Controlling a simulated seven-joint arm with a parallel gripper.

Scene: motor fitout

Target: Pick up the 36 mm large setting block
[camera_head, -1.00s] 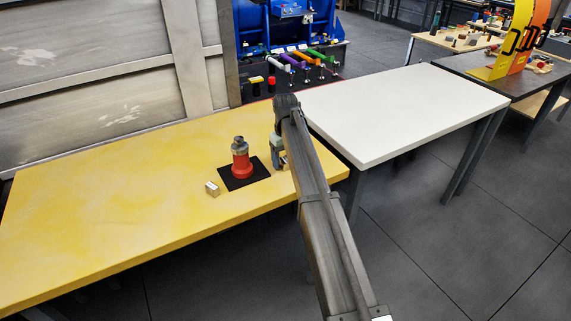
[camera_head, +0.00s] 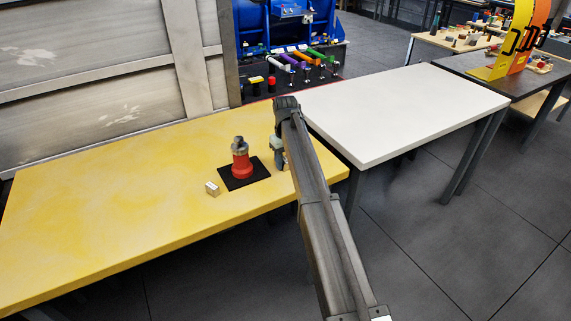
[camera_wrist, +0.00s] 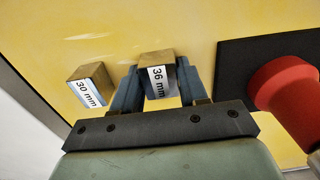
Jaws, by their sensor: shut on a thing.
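The 36 mm setting block (camera_wrist: 157,72) is a brass-coloured block with a white label reading "36 mm". In the wrist view it sits between the two blue-grey fingers of my gripper (camera_wrist: 156,84), which is shut on it. Yellow table surface shows around the block; I cannot tell whether it touches the table. In the head view my gripper (camera_head: 277,157) is at the right part of the yellow table, and my arm hides most of the block there.
A block labelled "30 mm" (camera_wrist: 88,88) stands left of my gripper. A red motor-like part (camera_head: 241,162) stands on a black mat (camera_head: 232,184) to the right in the wrist view. A small pale block (camera_head: 212,188) lies beside the mat. The yellow table's left side (camera_head: 90,210) is clear.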

